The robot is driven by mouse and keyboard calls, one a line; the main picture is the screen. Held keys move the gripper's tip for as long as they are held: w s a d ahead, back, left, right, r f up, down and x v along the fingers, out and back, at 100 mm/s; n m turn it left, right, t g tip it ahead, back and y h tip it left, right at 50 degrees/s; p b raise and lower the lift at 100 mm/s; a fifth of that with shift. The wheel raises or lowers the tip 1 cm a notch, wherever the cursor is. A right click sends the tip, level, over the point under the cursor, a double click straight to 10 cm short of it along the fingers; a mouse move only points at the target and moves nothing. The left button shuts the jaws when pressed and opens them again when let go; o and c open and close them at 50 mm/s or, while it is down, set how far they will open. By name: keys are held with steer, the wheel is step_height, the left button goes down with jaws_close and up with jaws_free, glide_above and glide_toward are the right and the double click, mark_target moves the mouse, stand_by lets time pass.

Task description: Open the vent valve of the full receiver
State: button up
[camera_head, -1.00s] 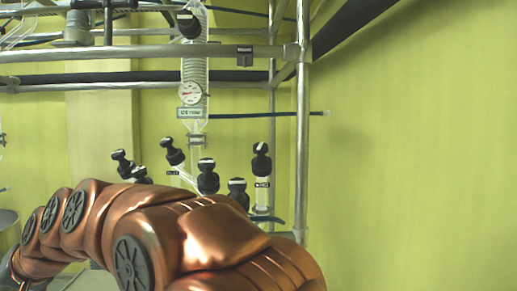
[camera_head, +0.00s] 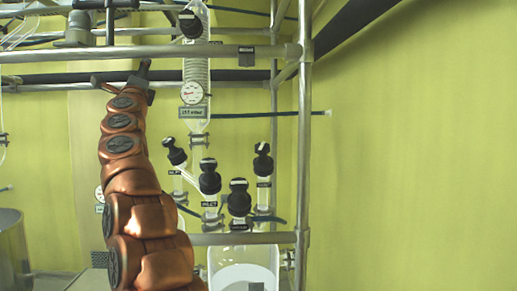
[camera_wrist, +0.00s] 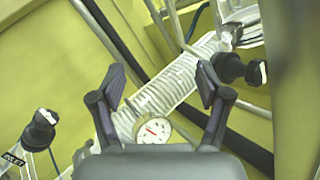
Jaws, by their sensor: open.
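My gripper (camera_head: 122,77) is raised at the upper left of the head view, empty, left of the coiled condenser (camera_head: 195,70). In the wrist view its two fingers (camera_wrist: 160,82) are spread, with the condenser and its gauge (camera_wrist: 154,130) behind them. Several black-capped valves stand in a cluster: a left one (camera_head: 174,152), a middle one (camera_head: 209,180), a low one (camera_head: 239,198) and a right one (camera_head: 263,160). Their small labels are too blurred to tell which is the vent. A glass vessel (camera_head: 243,255) with whitish contents sits below; I cannot tell whether it is the full receiver.
Metal rails cross in front, one high (camera_head: 150,53) and one low (camera_head: 250,238), with an upright post (camera_head: 303,150) at the right. Another black knob (camera_head: 190,23) is on the condenser's top. The space before the right wall is clear.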

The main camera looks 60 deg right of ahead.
mark_target(260, 147)
steer(key=s+d+f+m+g+h, duration=0.3)
steer(key=s+d+m+g, duration=0.45)
steer(key=m+g, duration=0.2)
steer(key=s+d+f+m+g+h, duration=0.3)
steer(key=s+d+m+g, duration=0.3)
steer(key=d+m+g, duration=0.3)
steer(key=s+d+f+m+g+y, duration=0.1)
steer(key=s+d+f+m+y, duration=0.15)
steer(key=s+f+m, duration=0.4)
steer(key=s+d+f+m+g+y, duration=0.1)
steer(key=s+f+m+g+y, duration=0.15)
steer(key=f, duration=0.65)
steer(key=shift+m+t, duration=0.4)
steer(key=shift+m, duration=0.05)
steer(key=d+p, duration=0.1)
steer(key=d, duration=0.1)
steer(key=d+p, duration=0.2)
steer(key=d, duration=0.1)
steer(key=shift+s+d+r, duration=0.15)
steer(key=shift+s+d, duration=0.05)
steer(key=shift+d, duration=0.1)
steer(key=shift+s+d+p, duration=0.1)
steer(key=shift+d+p, duration=0.3)
steer(key=shift+d, duration=0.3)
steer(key=shift+c, duration=0.2)
steer(key=c, duration=1.1)
steer(key=shift+f, duration=0.2)
